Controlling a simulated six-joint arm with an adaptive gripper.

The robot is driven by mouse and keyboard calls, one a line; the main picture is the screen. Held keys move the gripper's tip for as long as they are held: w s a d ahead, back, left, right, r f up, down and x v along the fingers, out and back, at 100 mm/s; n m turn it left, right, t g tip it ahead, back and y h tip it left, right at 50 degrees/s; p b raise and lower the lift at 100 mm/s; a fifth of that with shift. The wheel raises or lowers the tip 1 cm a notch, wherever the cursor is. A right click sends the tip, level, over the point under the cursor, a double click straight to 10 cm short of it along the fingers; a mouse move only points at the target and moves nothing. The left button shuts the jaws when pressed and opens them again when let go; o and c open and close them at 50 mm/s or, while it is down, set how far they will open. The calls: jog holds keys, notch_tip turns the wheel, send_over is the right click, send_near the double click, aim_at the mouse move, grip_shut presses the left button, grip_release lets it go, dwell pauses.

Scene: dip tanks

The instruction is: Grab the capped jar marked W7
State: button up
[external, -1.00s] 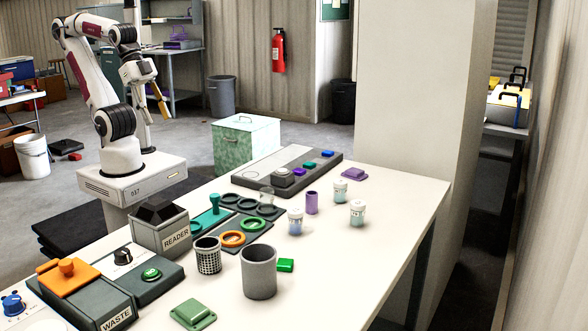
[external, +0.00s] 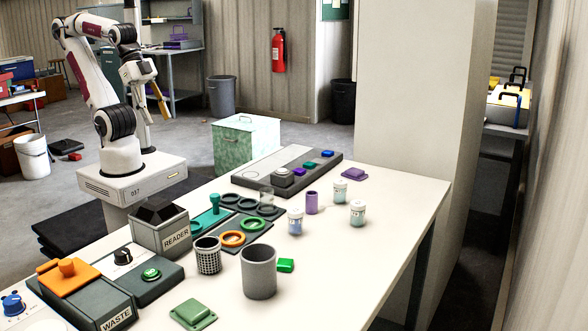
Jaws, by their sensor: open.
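Three small white-capped jars with pale blue contents stand upright on the white table. One jar (external: 295,221) is left of the purple cylinder, one jar (external: 357,213) is to its right, and one jar (external: 340,191) is farther back. Their labels are too small to read, so I cannot tell which is W7. My gripper (external: 160,98) hangs well above and behind the table at the left, pointing down, far from all the jars. It is open and holds nothing.
A purple cylinder (external: 312,202) stands between the jars. The table's right part (external: 400,215) is clear.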

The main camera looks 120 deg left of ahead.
jog(key=shift+w, duration=0.1)
jog(key=w+r+n+t, duration=0.1)
jog(key=w+n+t, duration=0.3)
jog(key=w, duration=3)
jog(key=w+a+f+n+t+y, duration=0.2)
jog(key=w+a+f+y, duration=0.2)
jog(key=w+a+f, duration=0.5)
jog(key=n+g+y, duration=0.1)
jog(key=n+y, duration=0.1)
jog(key=y, duration=0.3)
send_near(340, 191)
jog(key=a, duration=0.2)
jog(key=w+a, duration=0.1)
jog(key=shift+r, duration=0.3)
jog(key=shift+s+a+f+n+g, duration=0.1)
jog(key=shift+a+f+n+g, duration=0.15)
jog(key=shift+f+n+g, duration=0.05)
jog(key=shift+x, duration=1.3)
